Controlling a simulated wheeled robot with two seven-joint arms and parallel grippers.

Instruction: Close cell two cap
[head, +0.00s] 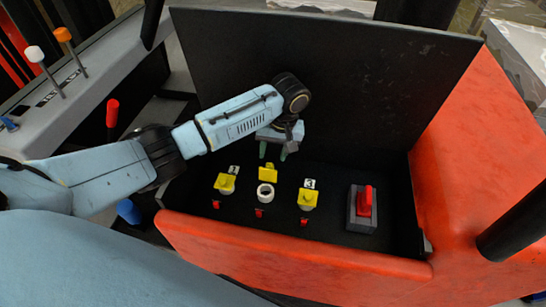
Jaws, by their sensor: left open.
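Cell two is the middle cell in the black-lined box. Its white round opening (265,193) is exposed, and its yellow cap (267,173) stands raised behind the opening. The yellow caps of cell one (225,183) and cell three (308,200) lie over their cells, beside the labels 1 (234,169) and 3 (310,183). My left gripper (273,153) is open and empty, its fingers pointing down just above and behind the raised cap. Whether it touches the cap is unclear. My right gripper is not in view.
Small red latches (259,213) sit in front of the cells. A red-handled switch (364,203) stands on a grey block at the box's right. The box has a red front wall (300,250) and a tall black lid (330,80) behind. Levers stand at the left.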

